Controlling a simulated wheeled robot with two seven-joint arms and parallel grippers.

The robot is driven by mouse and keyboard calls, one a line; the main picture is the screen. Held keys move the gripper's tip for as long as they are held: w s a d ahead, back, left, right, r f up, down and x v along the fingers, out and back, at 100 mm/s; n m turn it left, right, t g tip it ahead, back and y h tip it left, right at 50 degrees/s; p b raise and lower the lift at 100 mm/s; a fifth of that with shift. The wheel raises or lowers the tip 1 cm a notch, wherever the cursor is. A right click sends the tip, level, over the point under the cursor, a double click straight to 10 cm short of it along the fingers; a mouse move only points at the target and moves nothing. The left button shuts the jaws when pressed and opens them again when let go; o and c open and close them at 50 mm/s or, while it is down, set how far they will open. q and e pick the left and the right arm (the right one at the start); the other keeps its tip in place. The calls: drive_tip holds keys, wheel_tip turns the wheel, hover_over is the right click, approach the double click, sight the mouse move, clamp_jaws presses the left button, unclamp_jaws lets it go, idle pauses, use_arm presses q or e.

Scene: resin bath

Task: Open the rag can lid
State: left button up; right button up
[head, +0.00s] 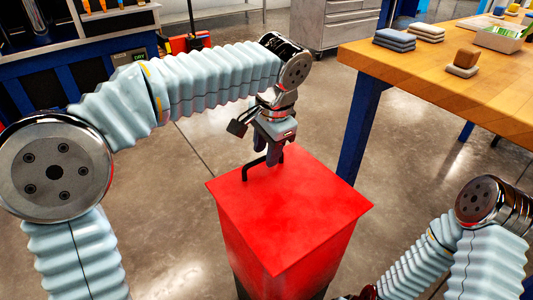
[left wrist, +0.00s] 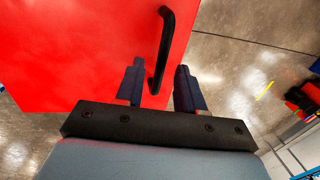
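The red rag can (head: 290,250) stands on the floor in the middle of the head view. Its flat red lid (head: 290,205) lies level on top, closed. A black bar handle (head: 256,166) stands at the lid's far left edge; it also shows in the left wrist view (left wrist: 165,45). My left gripper (head: 273,158) points down at the handle. In the left wrist view its two dark fingers (left wrist: 160,88) are apart, with the handle's near end between them and gaps visible.
A wooden workbench (head: 450,80) with blue legs stands at the right, holding folded cloths (head: 395,40), a tray (head: 498,38) and small blocks. A grey drawer cabinet (head: 333,22) and a blue workbench (head: 110,60) stand behind. Concrete floor around the can is clear.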

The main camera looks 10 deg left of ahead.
use_arm(q)
drive_tip(key=shift+f, duration=0.25)
clamp_jaws()
drive_tip(key=shift+w+r, duration=0.1)
